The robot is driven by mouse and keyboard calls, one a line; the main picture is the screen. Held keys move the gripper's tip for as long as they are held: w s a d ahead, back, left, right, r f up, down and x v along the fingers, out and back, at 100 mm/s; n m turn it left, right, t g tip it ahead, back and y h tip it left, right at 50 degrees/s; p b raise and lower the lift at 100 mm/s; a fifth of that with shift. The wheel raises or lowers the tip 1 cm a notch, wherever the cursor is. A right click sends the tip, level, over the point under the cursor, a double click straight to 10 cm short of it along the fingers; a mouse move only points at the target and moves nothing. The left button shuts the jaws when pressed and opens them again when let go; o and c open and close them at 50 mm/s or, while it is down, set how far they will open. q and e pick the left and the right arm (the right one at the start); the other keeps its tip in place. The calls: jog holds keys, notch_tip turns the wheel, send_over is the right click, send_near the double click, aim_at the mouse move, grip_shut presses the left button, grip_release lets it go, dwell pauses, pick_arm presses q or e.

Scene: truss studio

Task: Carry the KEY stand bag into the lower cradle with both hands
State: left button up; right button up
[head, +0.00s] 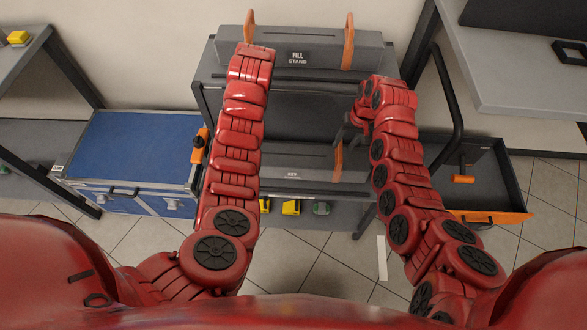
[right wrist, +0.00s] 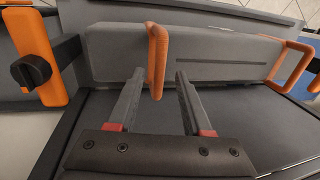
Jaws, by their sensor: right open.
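The grey KEY stand bag (head: 273,166) lies lengthwise at the lower level of the dark rack in the head view, with a small KEY label. One upright orange handle (head: 339,160) shows at its right end; its left end is hidden by my left arm. My right gripper (head: 346,132) is open at that handle. In the right wrist view, the near orange handle (right wrist: 157,62) stands between or just beyond the open fingertips (right wrist: 158,76); contact is unclear. The bag (right wrist: 215,60) and its far handle (right wrist: 291,66) also show there. My left gripper is hidden.
The grey FILL stand bag (head: 320,50) lies on the upper level with two orange handles. A blue-topped case (head: 135,145) stands left, an open drawer with an orange front (head: 490,217) right. Orange clamp with black knob (right wrist: 35,55) flanks the bag. Small colored items sit below.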

notch_tip(320, 180, up, 7)
jog(key=d, duration=0.1)
jog(key=shift+d, duration=0.25)
jog(key=shift+r, duration=0.1)
dwell(0.3)
